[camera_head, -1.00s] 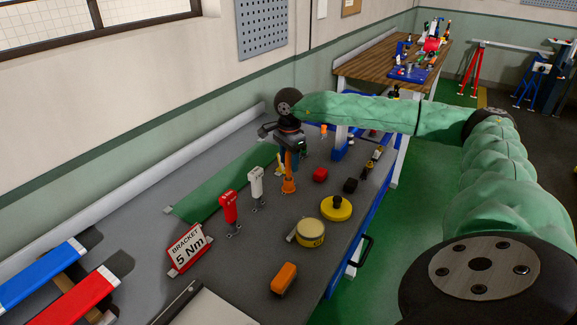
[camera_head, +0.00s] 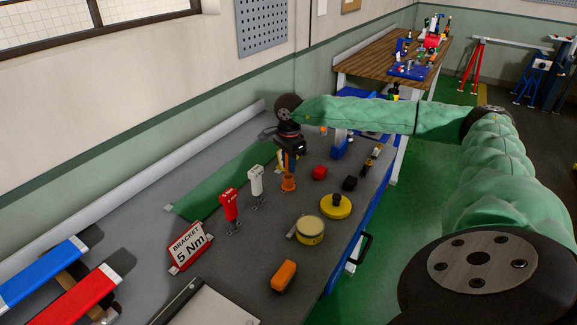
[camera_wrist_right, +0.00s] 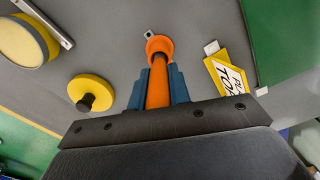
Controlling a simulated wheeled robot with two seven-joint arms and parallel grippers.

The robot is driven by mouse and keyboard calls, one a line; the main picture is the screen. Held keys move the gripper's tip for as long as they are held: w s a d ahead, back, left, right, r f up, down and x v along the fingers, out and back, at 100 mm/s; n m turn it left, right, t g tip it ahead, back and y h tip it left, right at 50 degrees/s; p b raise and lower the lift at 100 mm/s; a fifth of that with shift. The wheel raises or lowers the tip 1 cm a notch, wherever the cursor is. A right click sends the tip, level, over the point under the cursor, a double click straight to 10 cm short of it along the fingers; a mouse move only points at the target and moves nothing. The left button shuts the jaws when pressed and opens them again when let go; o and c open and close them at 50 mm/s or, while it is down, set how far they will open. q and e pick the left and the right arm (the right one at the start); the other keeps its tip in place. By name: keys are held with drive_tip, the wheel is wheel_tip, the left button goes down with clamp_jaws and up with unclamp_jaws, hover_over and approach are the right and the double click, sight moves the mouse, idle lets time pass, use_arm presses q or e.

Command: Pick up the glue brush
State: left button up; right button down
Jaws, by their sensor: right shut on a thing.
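The orange piece that I take for the glue brush (camera_head: 288,184) stands upright on the grey bench, with a slim stem and a flared lower end. In the right wrist view its orange stem (camera_wrist_right: 158,88) lies between the two blue fingers. My right gripper (camera_head: 290,162) reaches down from above and is shut on the stem. The flared end shows beyond the fingertips. I cannot tell whether the flare is part of the brush or a separate holder. My left gripper is not in view.
A yellow sign (camera_wrist_right: 229,76) stands close beside the gripper. A yellow disc with a black knob (camera_head: 336,207), a round yellow tin (camera_head: 310,230), a red block (camera_head: 319,172) and a black block (camera_head: 350,183) lie nearby. White (camera_head: 256,182) and red (camera_head: 229,205) upright clamps stand left.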

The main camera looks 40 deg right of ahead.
drive_tip(key=shift+r, duration=0.6)
wheel_tip(320, 180, up, 3)
drive_tip(key=shift+s+d+r+p, duration=0.1)
drive_tip(key=shift+s+r+p, duration=0.05)
drive_tip(key=shift+p, duration=0.45)
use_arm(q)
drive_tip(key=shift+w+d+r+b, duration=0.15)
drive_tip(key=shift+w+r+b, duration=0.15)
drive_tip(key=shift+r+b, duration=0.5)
use_arm(e)
drive_tip(key=s+d+r, duration=0.5)
drive_tip(key=s+r, duration=0.1)
drive_tip(key=s, duration=0.3)
drive_tip(key=shift+s+d+r, duration=0.3)
drive_tip(key=shift+s, duration=0.1)
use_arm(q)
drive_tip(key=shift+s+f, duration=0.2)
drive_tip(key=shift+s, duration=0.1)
